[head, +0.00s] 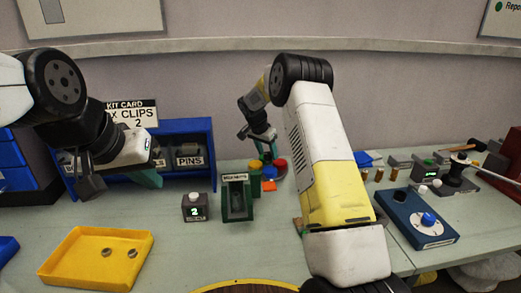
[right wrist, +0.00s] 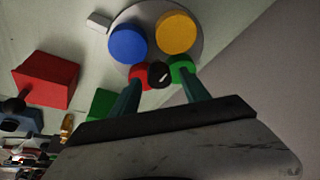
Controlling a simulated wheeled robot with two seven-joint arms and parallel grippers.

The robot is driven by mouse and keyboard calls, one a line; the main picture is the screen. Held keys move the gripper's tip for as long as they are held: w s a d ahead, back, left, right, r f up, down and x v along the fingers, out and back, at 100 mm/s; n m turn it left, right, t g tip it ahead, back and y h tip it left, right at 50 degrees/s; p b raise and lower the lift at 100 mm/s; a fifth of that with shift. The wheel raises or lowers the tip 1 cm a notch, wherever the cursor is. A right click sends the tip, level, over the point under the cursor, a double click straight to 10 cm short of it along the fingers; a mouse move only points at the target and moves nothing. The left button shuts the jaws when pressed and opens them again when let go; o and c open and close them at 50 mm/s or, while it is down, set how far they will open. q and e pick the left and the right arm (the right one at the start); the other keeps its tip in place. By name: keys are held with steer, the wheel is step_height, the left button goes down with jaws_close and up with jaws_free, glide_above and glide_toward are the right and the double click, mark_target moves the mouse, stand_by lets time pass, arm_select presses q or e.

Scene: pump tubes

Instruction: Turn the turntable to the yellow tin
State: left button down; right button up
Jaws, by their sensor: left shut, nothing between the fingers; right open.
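In the right wrist view a grey round turntable (right wrist: 193,10) carries a blue tin (right wrist: 128,43), a yellow tin (right wrist: 175,33), a red tin (right wrist: 147,72) and a green tin (right wrist: 181,70). A small black knob (right wrist: 159,74) shows between the red and green tins. My right gripper (right wrist: 160,82) is open. Its teal fingertips overlap the red and green tins in the picture, either side of the knob; contact cannot be told. In the head view it (head: 265,150) points down over the tins, partly hiding them. My left gripper (head: 148,180) is shut and empty before the blue shelf.
A yellow tray (head: 75,283) lies at front left. A counter box (head: 195,208) reading 2 and a green dispenser (head: 237,205) stand left of the turntable. A blue box (head: 420,232) with a knob is at right. The blue shelf (head: 200,135) stands at back left.

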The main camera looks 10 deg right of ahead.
jaws_close()
stand_by(1.4)
